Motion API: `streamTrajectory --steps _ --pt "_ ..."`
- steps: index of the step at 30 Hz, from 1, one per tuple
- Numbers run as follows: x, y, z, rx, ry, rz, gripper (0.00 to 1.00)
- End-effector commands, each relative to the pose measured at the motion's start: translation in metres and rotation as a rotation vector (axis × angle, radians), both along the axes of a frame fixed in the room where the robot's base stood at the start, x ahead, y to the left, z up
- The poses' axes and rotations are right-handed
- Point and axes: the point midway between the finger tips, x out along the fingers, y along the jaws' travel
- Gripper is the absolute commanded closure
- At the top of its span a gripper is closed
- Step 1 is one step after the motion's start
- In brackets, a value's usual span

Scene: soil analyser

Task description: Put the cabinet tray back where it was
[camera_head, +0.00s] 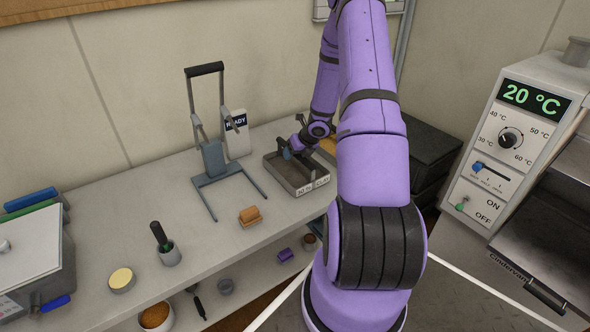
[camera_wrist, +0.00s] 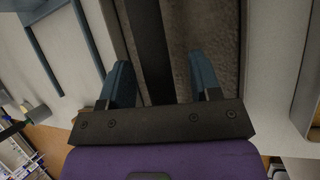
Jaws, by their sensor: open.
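My gripper (camera_head: 287,153) is over the left part of the tray. In the wrist view its two blue fingers (camera_wrist: 160,78) are apart, one on each side of the bar. I cannot tell whether they touch it. My arm hides part of the scene to the right of the tray.
A grey cabinet (camera_head: 520,135) showing 20 °C, with a dial and switches, stands right. A blue-grey lever stand (camera_head: 218,172) is left of the tray, by a READY display (camera_head: 237,123). An orange block (camera_head: 250,215) lies in front. Black boxes (camera_head: 428,150) stand behind my arm.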

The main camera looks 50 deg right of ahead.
Motion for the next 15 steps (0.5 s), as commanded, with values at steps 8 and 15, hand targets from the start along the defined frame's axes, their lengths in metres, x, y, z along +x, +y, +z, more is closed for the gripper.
streamTrajectory --steps 8,15 --pt "0.0003 0.0001 -0.0004 -0.001 0.000 0.001 0.56" --pt "0.0001 0.0001 -0.0004 0.000 0.000 0.000 1.00"
